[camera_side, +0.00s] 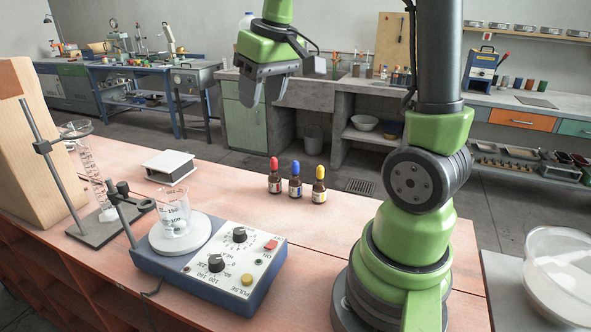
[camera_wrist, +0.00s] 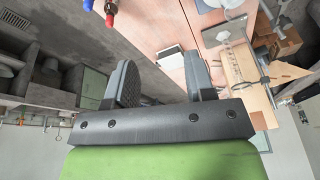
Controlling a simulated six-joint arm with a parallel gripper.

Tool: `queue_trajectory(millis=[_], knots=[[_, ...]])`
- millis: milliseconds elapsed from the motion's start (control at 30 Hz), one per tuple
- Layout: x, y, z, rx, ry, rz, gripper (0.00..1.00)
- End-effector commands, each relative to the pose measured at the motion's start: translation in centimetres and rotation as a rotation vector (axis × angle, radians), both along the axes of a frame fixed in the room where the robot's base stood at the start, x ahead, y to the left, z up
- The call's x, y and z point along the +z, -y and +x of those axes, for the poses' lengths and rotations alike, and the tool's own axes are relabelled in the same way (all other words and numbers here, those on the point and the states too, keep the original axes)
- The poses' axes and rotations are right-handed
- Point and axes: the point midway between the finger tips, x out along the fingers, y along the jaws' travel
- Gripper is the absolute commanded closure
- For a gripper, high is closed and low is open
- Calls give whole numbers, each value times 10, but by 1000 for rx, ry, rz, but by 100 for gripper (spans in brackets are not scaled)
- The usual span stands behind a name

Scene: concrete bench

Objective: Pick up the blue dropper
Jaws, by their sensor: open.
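The blue dropper (camera_side: 295,181) is a small brown bottle with a blue bulb, standing upright on the pinkish bench between the red dropper (camera_side: 274,177) and the yellow dropper (camera_side: 319,185). In the wrist view, the blue dropper (camera_wrist: 88,4) shows only as a blue tip at the top edge, with the red dropper (camera_wrist: 110,10) beside it. My gripper (camera_side: 262,95) hangs high above the bench, up and to the left of the droppers. Its two fingers stand apart with nothing between them, as the wrist view (camera_wrist: 160,85) also shows.
A hotplate stirrer (camera_side: 262,262) carries a beaker (camera_side: 173,205) at the front. A stand with a clamp (camera_side: 50,150) and a white box (camera_side: 170,163) are left of the droppers. A clear bowl (camera_side: 560,265) sits at the right. The bench around the droppers is clear.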

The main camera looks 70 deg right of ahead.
Motion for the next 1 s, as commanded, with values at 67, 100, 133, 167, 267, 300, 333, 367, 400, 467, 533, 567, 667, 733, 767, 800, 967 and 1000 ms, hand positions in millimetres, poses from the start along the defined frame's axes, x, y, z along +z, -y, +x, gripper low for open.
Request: queue_trajectory(millis=[67, 100, 133, 167, 267, 300, 333, 367, 400, 467, 533, 567, 667, 733, 767, 800, 967, 1000], knots=[[-23, 37, 10, -5, -77, -2, 51], [-35, 54, 13, -1, -109, -3, 51], [-43, 67, 14, 3, -132, -1, 51], [-52, 78, 14, 6, -154, 3, 51], [-80, 111, 11, 19, -214, 14, 51], [-89, 121, 9, 25, -233, 19, 51], [-95, 127, 7, 28, -245, 23, 51], [-100, 133, 6, 32, -254, 26, 51], [-106, 138, 4, 35, -263, 30, 51], [-113, 144, 2, 39, -275, 35, 51], [-120, 147, 0, 43, -283, 39, 51], [-125, 147, 0, 44, -284, 40, 51], [-140, 147, 0, 47, -286, 41, 51], [-150, 147, 0, 45, -285, 41, 51], [-154, 147, 0, 45, -285, 41, 51], [-158, 147, 0, 46, -284, 40, 51], [-171, 147, 1, 45, -284, 40, 51], [-176, 148, 1, 44, -283, 40, 51]])
